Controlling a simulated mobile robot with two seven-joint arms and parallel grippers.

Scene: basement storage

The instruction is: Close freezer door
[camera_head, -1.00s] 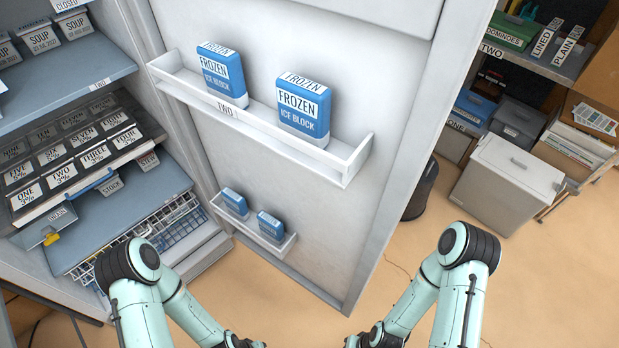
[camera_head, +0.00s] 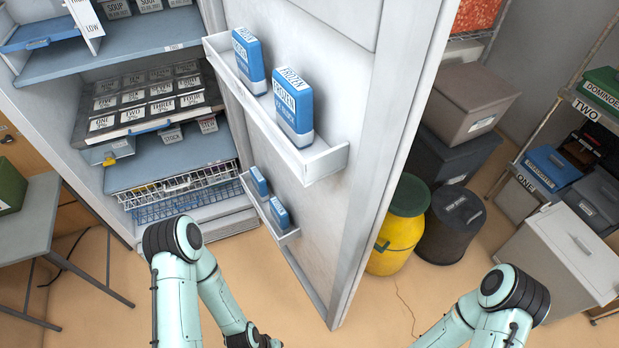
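The freezer (camera_head: 170,52) stands open at the left, its shelves and trays showing. Its white door (camera_head: 345,165) is swung wide open toward me, with the inner side facing left. Blue ice blocks (camera_head: 293,104) stand in the upper door rack (camera_head: 318,163), and smaller ones (camera_head: 279,214) in the lower rack (camera_head: 262,214). My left arm reaches in at the bottom left, below the freezer. My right arm is at the bottom right, to the right of the door's edge. Both arms appear apart from the door. Both grippers' fingers lie below the picture's edge.
A yellow barrel (camera_head: 396,232) and a dark bin (camera_head: 448,226) stand behind the door at the right. Boxes and a shelf (camera_head: 575,100) are farther right. A grey table (camera_head: 30,225) stands at the left. Some floor before the freezer is clear.

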